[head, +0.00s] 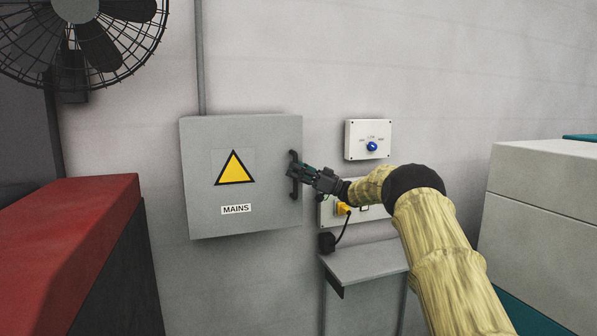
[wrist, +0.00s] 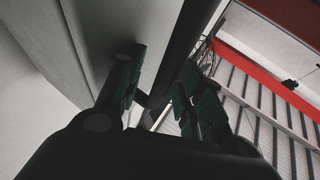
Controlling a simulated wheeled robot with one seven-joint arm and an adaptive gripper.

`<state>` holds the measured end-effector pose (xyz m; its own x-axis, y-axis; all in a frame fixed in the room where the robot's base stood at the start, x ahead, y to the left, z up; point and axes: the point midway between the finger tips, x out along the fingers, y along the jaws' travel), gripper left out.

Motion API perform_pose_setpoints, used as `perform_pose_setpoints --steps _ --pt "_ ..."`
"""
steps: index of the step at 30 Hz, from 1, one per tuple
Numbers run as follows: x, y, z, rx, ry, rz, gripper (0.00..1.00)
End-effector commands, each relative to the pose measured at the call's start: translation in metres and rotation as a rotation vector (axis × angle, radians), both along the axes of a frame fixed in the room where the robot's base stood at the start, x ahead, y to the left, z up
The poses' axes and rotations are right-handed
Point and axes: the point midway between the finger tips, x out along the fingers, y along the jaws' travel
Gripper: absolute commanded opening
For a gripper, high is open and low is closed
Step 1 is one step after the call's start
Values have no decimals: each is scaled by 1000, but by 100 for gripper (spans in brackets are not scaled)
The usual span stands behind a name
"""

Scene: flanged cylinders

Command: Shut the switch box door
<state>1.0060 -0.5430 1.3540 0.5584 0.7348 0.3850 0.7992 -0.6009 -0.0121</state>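The grey switch box (head: 205,222) hangs on the wall in the head view. Its door (head: 265,150) bears a yellow warning triangle and a MAINS label. The door looks shut or almost shut; I cannot tell which from this angle. A dark upright bar handle (head: 293,190) is at the door's right edge. My gripper (head: 300,171) is at this handle, coming from the right. In the wrist view, my gripper (wrist: 163,92) has its fingers apart, one each side of the dark handle bar (wrist: 182,48). A gap shows beside the bar, and a firm grip is not visible.
A white switch panel with a blue knob (head: 372,146) and a socket panel with a yellow plug (head: 343,208) are right of the box. A grey shelf (head: 365,262) is below. A red-topped cabinet (head: 75,215) stands left, a pale cabinet (head: 545,200) right.

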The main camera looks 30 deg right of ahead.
Motion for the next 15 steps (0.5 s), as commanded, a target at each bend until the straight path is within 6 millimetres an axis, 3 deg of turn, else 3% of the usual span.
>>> perform_pose_setpoints --steps 8,15 --pt "-1 0 2 -1 -1 -1 37" --pt "-8 -12 -4 0 0 -4 37"
